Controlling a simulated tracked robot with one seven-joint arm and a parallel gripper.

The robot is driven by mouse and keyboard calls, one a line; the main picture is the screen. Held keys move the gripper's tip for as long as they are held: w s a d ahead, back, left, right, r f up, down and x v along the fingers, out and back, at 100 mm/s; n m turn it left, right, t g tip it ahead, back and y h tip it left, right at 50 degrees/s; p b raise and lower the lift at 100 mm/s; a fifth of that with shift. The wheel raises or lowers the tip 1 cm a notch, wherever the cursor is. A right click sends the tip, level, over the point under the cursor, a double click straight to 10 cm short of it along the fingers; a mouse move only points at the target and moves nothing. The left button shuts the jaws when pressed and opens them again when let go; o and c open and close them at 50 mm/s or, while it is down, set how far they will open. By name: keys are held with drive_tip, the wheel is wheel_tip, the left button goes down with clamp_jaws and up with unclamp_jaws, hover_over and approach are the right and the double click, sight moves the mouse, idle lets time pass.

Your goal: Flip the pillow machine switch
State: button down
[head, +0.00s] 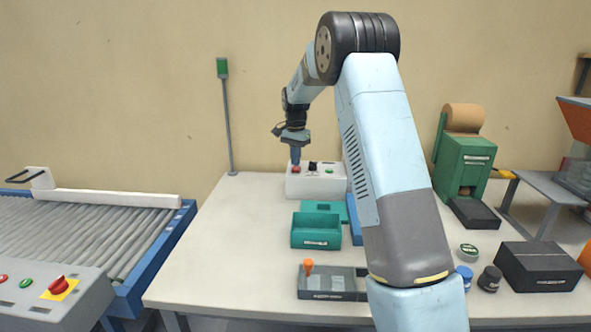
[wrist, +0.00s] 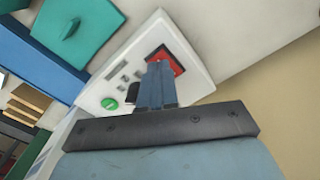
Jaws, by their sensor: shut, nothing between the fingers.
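A white control box (head: 330,187) stands at the back of the table. It has a red switch, a black part and a green button on top; its label is too small to read. The box also fills the middle of the wrist view (wrist: 195,55). My gripper (head: 295,161) points down over the left end of the box, at the red switch (head: 296,170). In the wrist view my gripper (wrist: 157,66) is shut and empty, its tips overlapping the red switch (wrist: 175,61) and partly hiding it. I cannot tell whether they touch. The green button (wrist: 109,103) shows to the left.
A teal bin (head: 316,237) and a grey tray (head: 340,291) with an orange-knobbed piece stand in front of the box. A green paper-roll machine (head: 464,165) and a black box (head: 540,278) are at right. A roller conveyor (head: 90,225) is at left.

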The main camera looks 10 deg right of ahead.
sight(296, 169)
drive_tip(key=shift+f, duration=0.8)
idle(1.1)
drive_tip(key=shift+r, duration=3.5)
